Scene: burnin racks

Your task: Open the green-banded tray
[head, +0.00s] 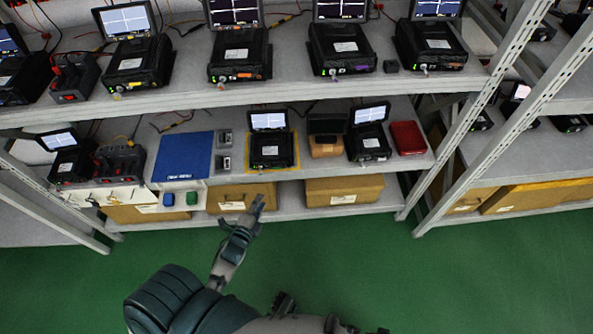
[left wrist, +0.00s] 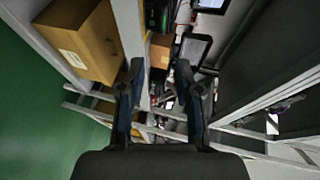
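I cannot clearly make out a green-banded tray. A small green block (head: 192,198) hangs at the front edge of the lower shelf, beside a small blue block (head: 168,199). Black cases with raised screens stand on the shelves; the nearest one (head: 270,150) sits on a yellow-edged mat. My left gripper (head: 257,204) is in front of the lower shelf, below that case and right of the green block. In the left wrist view its two fingers (left wrist: 160,80) are apart with nothing held between them. My right gripper is not in view.
The upper shelf (head: 180,97) overhangs the lower one, with slanted metal posts (head: 497,95) at right. Cardboard boxes (head: 343,190) fill the bottom level. A blue folder (head: 183,156) and a red case (head: 407,138) lie on the lower shelf. The green floor in front is clear.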

